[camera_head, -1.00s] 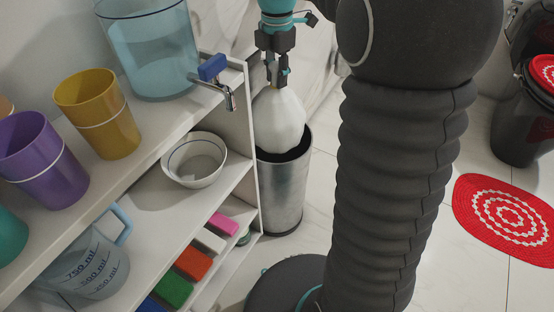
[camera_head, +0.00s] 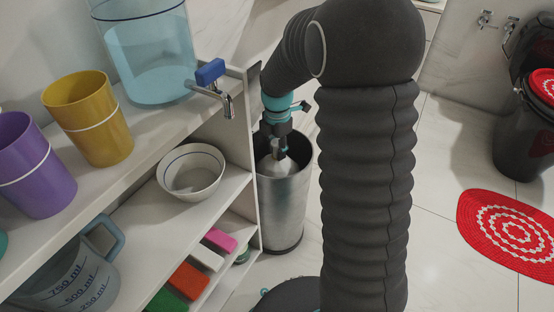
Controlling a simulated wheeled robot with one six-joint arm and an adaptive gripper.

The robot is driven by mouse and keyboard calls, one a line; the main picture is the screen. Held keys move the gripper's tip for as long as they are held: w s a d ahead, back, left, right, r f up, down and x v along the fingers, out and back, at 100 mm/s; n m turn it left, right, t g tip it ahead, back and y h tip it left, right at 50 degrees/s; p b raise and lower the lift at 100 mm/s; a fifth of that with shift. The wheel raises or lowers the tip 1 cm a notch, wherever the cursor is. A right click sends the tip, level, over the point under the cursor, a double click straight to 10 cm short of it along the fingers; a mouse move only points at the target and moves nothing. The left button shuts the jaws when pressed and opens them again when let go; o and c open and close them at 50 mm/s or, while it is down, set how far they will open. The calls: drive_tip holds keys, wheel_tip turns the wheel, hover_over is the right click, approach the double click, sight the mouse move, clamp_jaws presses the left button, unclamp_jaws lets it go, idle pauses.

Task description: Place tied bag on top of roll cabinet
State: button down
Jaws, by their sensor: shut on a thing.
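The white tied bag (camera_head: 284,169) is down inside the open metal bin (camera_head: 284,205), with only its upper part visible below the rim. My gripper (camera_head: 278,152) reaches down into the bin's mouth and is shut on the top of the bag. The lower part of the bag is hidden by the bin wall. I cannot make out a roll cabinet in this view.
A white shelf unit (camera_head: 247,120) stands close left of the bin, holding a blue water container (camera_head: 150,55), a yellow cup (camera_head: 88,120), a purple cup (camera_head: 34,165) and a white bowl (camera_head: 191,171). A red mat (camera_head: 515,230) lies on the floor at right.

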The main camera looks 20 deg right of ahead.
sight(269, 166)
drive_tip(key=shift+f, duration=1.95)
drive_tip(key=shift+f, duration=0.3)
drive_tip(key=c, duration=0.8)
unclamp_jaws()
drive_tip(key=shift+r+b, duration=0.1)
drive_tip(key=shift+b, duration=0.2)
